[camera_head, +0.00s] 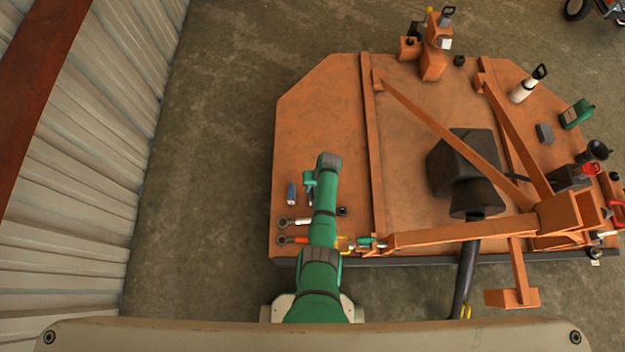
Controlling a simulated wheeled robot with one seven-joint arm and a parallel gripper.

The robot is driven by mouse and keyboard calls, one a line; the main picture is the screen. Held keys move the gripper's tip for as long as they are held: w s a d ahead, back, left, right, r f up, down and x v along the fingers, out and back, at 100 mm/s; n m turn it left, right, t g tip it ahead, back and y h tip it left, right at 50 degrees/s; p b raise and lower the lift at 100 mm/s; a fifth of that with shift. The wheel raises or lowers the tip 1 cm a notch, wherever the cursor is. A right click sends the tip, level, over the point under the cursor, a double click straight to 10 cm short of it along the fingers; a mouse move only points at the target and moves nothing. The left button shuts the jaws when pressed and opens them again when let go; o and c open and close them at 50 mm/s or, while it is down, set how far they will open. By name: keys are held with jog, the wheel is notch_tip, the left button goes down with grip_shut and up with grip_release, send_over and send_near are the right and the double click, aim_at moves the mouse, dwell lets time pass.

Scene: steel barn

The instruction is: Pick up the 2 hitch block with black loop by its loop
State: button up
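I cannot pick out the hitch block with certainty. Small items with dark loop-like tops show in the head view. One is a small grey-and-black item (446,17) among the orange pieces at the far edge of the deck. Another is a white cylinder with a black loop-like top (524,91) at the far right. My green arm reaches over the left part of the orange deck (318,105). My gripper's fingers do not show; they seem hidden beneath or behind the arm.
Orange beams (440,121) and a black housing (463,160) stand to the right. A corrugated wall (85,150) is at left.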

grip_shut()
dwell(1.3)
